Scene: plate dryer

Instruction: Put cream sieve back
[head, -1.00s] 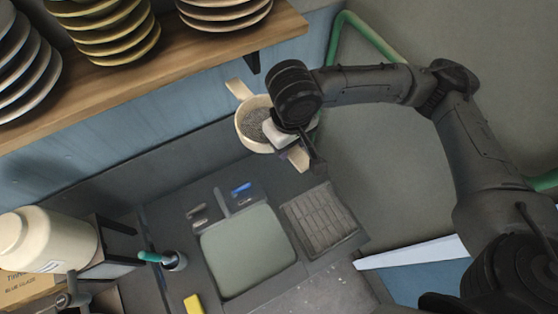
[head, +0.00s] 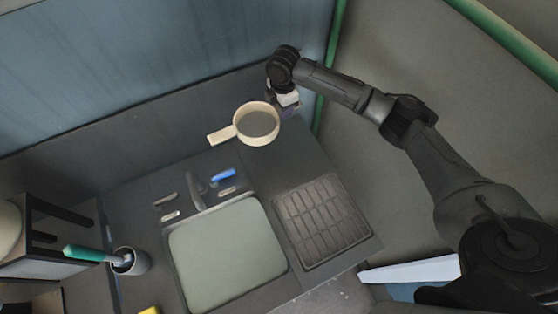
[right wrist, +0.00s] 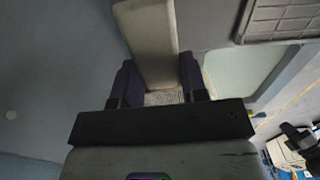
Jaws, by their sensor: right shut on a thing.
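The cream sieve (head: 257,124) is near the back right of the dark counter, with its round mesh bowl facing up. My right gripper (head: 286,100) is at the sieve's back right rim. In the right wrist view, a cream part of the sieve (right wrist: 146,42) lies between the dark purple fingers of the gripper (right wrist: 158,80), which is shut on it. I cannot tell whether the sieve touches the counter. My left gripper is not in view.
A green sink basin (head: 228,252) is in the counter, with a ribbed drain mat (head: 322,222) to its right. A blue item (head: 223,174) and small fittings lie behind the basin. A cup (head: 130,262) with a green-handled brush stands at the left.

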